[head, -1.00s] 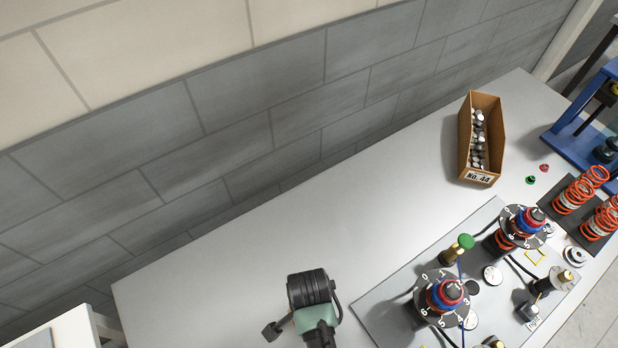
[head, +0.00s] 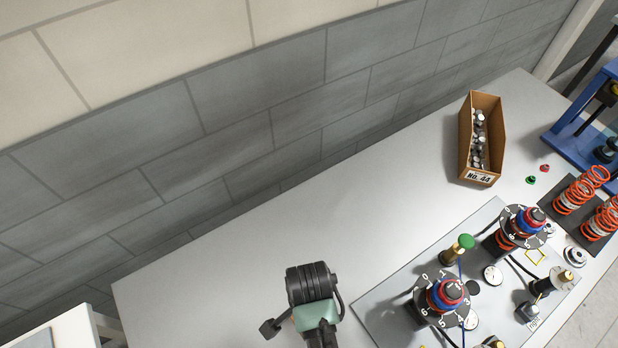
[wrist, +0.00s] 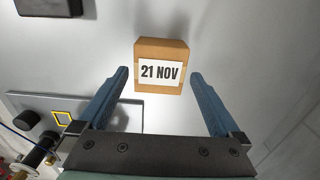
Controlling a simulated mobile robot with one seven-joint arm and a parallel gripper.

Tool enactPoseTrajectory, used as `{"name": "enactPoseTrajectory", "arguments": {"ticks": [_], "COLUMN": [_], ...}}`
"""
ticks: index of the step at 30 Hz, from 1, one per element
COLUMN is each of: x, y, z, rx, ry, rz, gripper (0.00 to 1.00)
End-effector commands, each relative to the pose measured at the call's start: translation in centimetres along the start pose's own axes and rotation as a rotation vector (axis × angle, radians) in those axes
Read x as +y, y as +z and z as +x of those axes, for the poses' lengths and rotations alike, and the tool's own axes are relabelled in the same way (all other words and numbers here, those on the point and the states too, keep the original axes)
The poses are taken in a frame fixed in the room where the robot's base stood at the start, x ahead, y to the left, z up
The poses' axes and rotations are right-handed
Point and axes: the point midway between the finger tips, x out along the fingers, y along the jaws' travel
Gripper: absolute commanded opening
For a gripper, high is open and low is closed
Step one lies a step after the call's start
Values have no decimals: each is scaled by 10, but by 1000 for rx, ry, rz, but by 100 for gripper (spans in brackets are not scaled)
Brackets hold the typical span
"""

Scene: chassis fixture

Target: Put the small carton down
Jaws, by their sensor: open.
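The small carton (wrist: 162,50) is a brown box with a white label reading "21 NOV". In the wrist view it rests on the light grey table top, just beyond my fingertips and between their lines. My gripper (wrist: 159,76) is open, with a blue finger to each side and a gap between each finger and the carton. In the head view the wrist end of my arm shows at the bottom middle; the carton and the fingers cannot be made out there.
A cardboard bin (head: 464,150) labelled "No. 44" holds several metal parts at the back right. The chassis plate (head: 385,290) with dials, knobs and hoses lies right of my arm. Orange springs (head: 575,197) stand at the far right. The table left of the bin is clear.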

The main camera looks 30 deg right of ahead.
Motion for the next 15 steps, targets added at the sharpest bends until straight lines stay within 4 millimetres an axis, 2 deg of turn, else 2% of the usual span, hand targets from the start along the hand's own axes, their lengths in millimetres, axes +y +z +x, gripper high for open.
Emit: {"name": "enactPoseTrajectory", "arguments": {"ticks": [3,9,15], "x": [-1,-1,0], "y": [0,0,0], "z": [-27,-66,-86], "rx": [2,1,0], "ry": [-6,-4,-1], "rz": [0,0,0], "gripper": [100,100,100]}}
